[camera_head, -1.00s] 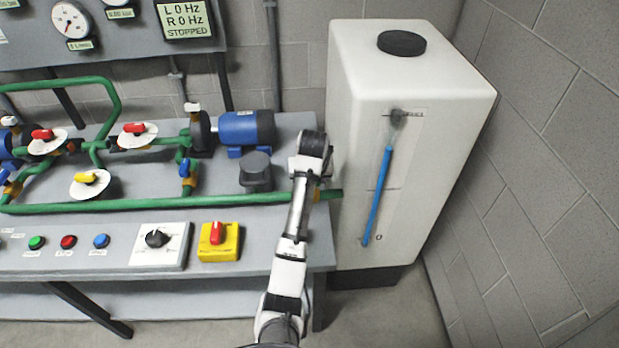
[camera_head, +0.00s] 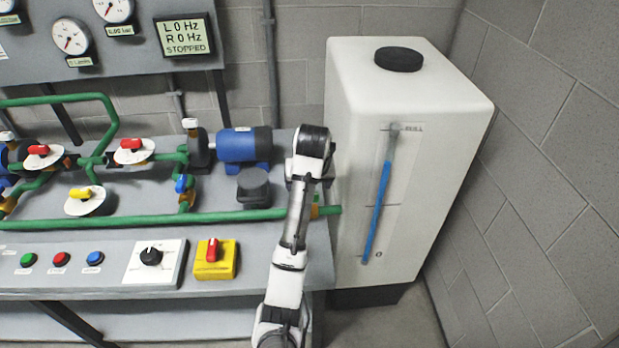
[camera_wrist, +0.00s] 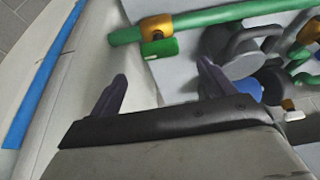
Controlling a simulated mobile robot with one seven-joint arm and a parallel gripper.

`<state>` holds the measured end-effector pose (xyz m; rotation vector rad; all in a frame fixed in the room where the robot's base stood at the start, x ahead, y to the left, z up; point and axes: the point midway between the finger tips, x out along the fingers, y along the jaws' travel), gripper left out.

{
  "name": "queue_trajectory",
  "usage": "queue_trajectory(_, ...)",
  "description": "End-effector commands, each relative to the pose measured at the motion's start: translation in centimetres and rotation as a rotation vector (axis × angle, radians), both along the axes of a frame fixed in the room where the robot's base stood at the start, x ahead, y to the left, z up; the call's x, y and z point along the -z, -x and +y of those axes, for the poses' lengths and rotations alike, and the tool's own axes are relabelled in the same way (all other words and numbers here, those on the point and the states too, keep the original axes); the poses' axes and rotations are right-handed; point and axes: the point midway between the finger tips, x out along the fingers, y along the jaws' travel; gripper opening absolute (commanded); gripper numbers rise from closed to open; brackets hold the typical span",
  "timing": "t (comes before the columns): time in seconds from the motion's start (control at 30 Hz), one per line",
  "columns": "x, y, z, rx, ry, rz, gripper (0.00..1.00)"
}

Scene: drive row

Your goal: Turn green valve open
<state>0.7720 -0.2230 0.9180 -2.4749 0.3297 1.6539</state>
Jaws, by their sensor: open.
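The green valve handle (camera_wrist: 160,48) shows in the wrist view, beside a brass fitting (camera_wrist: 156,27) on a green pipe. It lies just beyond my fingertips, nearly in line with the gap between them. My gripper (camera_wrist: 162,70) is open and empty, with its two dark fingers apart and not touching the handle. In the head view my arm reaches up over the bench's right end. The brass fitting (camera_head: 315,211) shows just right of my arm, near the tank.
A white tank (camera_head: 410,160) with a blue level tube (camera_head: 376,210) stands right of the bench. A blue pump motor (camera_head: 240,146), a dark grey part (camera_head: 254,188), and red and yellow valves are left of my arm. A display (camera_head: 184,36) reads STOPPED.

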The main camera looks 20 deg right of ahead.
Motion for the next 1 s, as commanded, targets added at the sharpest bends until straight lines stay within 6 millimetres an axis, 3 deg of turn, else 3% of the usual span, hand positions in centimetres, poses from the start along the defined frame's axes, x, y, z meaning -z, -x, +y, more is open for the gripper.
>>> queue_trajectory(0.03,-1.1,0.3,0.1,0.000,0.002,-0.006,0.82)
queue_trajectory(0.23,-2.8,0.3,0.1,0.000,0.008,-0.018,0.82)
queue_trajectory(0.5,-3.3,1.2,0.6,-0.003,-0.003,-0.002,0.82)
queue_trajectory(0.7,-5.1,1.8,0.6,-0.001,0.001,-0.007,0.82)
queue_trajectory(1.0,-5.6,2.3,0.6,0.000,-0.001,0.001,0.82)
